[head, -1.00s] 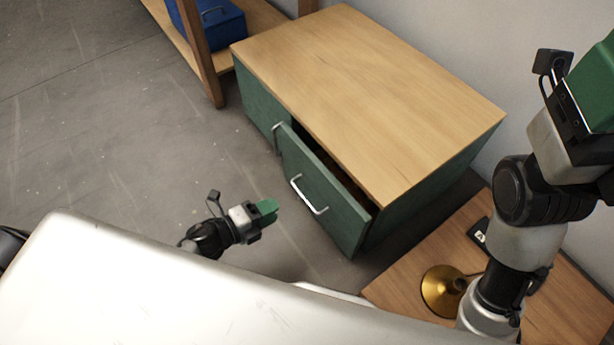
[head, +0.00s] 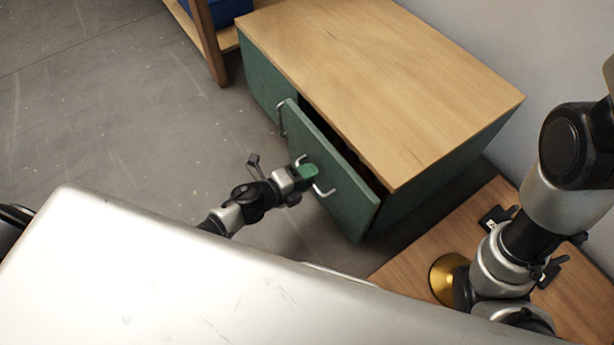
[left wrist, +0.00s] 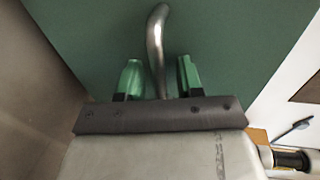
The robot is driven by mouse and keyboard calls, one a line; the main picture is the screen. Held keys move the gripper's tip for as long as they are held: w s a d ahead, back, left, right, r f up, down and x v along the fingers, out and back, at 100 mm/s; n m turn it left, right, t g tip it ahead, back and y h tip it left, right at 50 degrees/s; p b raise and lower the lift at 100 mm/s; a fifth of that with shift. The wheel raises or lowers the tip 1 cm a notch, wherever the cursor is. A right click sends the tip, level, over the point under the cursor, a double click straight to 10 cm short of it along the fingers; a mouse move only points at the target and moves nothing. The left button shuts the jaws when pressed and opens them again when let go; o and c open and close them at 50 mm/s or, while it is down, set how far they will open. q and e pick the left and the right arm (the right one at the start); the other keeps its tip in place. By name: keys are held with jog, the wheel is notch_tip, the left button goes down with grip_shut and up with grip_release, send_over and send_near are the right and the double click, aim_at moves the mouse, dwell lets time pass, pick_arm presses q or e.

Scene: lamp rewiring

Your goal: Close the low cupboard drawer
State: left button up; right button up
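The low cupboard (head: 385,70) has a wooden top and green sides. Its drawer (head: 345,205) is partly pulled out, with a dark gap behind the green front. The drawer's bent metal handle (head: 325,193) is partly hidden by my left gripper (head: 308,173). In the left wrist view, the handle (left wrist: 155,35) runs between the two green fingers of the left gripper (left wrist: 160,72). The fingers stand apart with space on both sides of the bar, so the gripper is open around it.
A second handle (head: 281,118) is on the cupboard's left front. A wooden table (head: 405,262) with a brass round base (head: 447,278) stands at the lower right. A shelf post (head: 210,45) stands at the upper left. The floor left of the cupboard is clear.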

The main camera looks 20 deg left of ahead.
aim_at(322, 168)
pick_arm(q)
grip_shut()
jog(key=x, duration=0.2)
jog(key=r+x, duration=0.1)
jog(key=x, duration=0.1)
jog(key=shift+w+d, duration=0.1)
jog(key=shift+w, duration=0.1)
dwell(0.3)
